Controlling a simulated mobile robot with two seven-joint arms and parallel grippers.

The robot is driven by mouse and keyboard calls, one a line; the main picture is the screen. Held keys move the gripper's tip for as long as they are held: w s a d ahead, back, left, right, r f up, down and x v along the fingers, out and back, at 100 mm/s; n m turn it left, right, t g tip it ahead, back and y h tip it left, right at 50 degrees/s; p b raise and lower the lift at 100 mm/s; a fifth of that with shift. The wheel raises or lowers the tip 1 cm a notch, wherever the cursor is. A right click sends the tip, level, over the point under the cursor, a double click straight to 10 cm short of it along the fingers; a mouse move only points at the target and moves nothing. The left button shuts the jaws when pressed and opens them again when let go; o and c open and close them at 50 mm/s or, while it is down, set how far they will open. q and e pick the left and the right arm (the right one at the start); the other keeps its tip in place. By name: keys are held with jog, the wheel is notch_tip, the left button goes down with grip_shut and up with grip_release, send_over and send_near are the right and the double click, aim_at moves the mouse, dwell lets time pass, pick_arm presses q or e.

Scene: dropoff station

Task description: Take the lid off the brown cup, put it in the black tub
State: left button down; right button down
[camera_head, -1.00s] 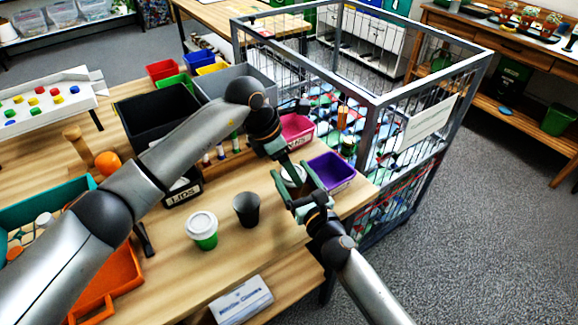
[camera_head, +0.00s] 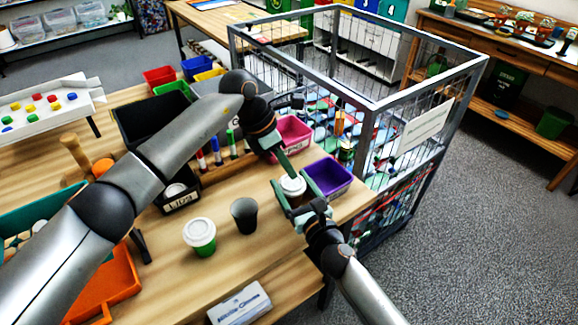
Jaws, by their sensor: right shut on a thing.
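A cup with a white lid (camera_head: 293,184), the lid still on it, stands at the table's right part; the cup's body is mostly hidden by my gripper, so its brown hardly shows. My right gripper (camera_head: 290,200) is shut around this cup from the near side. My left gripper (camera_head: 284,160) reaches down from above, its fingertips close to the lid; its jaw opening is unclear. A small black tub labelled LIDS (camera_head: 180,204) stands left of centre with a white lid inside. A larger black tub (camera_head: 128,122) stands behind it, partly hidden by my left arm.
A green cup with a white lid (camera_head: 200,236) and a dark open cup (camera_head: 244,215) stand in front. A purple bin (camera_head: 328,180) is close right of the held cup, a pink bin (camera_head: 294,129) behind. A wire cage (camera_head: 375,100) borders the table.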

jog(key=shift+f, duration=0.1)
pick_arm(q)
jog(key=shift+a+r+t+y, duration=0.1)
jog(key=shift+r+t+y, duration=0.2)
jog(key=shift+r+t, duration=0.4)
jog(key=shift+f, duration=0.15)
jog(key=c, duration=1.1)
grip_release()
pick_arm(e)
jog(key=shift+r, duration=0.2)
pick_arm(q)
jog(key=v, duration=1.2)
jog(key=shift+s, duration=0.1)
pick_arm(e)
grip_release()
